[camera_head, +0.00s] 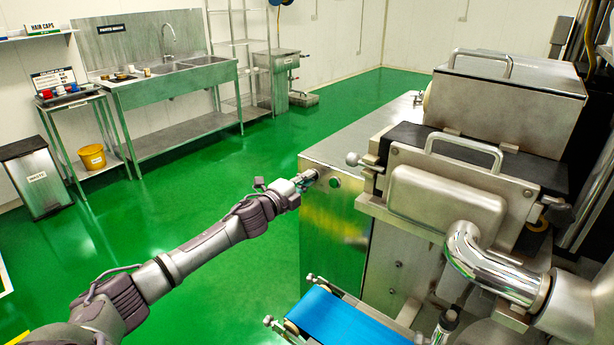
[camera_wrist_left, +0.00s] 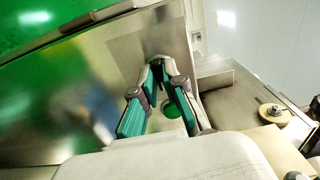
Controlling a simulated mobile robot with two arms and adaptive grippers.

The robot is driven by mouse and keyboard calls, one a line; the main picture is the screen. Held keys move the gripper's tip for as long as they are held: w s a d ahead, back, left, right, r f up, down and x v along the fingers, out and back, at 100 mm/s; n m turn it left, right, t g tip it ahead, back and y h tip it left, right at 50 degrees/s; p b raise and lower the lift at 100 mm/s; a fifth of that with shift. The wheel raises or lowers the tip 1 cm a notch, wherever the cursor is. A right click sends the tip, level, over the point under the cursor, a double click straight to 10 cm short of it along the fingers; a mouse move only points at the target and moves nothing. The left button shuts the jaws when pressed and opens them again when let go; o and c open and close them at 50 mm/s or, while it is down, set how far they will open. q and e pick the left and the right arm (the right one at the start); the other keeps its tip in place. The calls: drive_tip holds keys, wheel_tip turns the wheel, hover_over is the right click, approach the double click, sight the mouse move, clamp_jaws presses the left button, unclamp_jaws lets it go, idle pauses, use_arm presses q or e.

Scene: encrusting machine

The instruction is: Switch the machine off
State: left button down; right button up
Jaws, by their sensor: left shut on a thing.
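The encrusting machine (camera_head: 330,235) stands at the right in the head view, a steel cabinet with hoppers on top. My left gripper (camera_head: 308,178) is at the upper left corner of its front panel, beside a round green button (camera_head: 335,183). In the left wrist view my left gripper (camera_wrist_left: 158,68) has its green-padded fingers closed together at the tips around a small dark part on the panel, probably a switch knob. The fingers mostly hide that part. The green button (camera_wrist_left: 172,110) shows between the fingers, apart from the tips. My right gripper is not in view.
A blue conveyor belt (camera_head: 335,318) sticks out low at the machine's front. Steel hoppers (camera_head: 510,100) rise on its top. A sink bench (camera_head: 175,83), a bin (camera_head: 35,180) and a yellow bucket (camera_head: 92,157) stand far left. The green floor between is clear.

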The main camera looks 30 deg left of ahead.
use_arm(q)
drive_tip(key=shift+f+n+p, duration=0.1)
drive_tip(key=shift+n+p, duration=1.55)
drive_tip(key=shift+n, duration=2.45)
drive_tip(key=c, duration=1.2)
unclamp_jaws()
drive_tip(key=shift+c, duration=0.2)
drive_tip(key=shift+s, duration=0.1)
drive_tip(key=s+a, duration=0.1)
drive_tip(key=s, duration=1.1)
drive_tip(key=shift+w, duration=0.1)
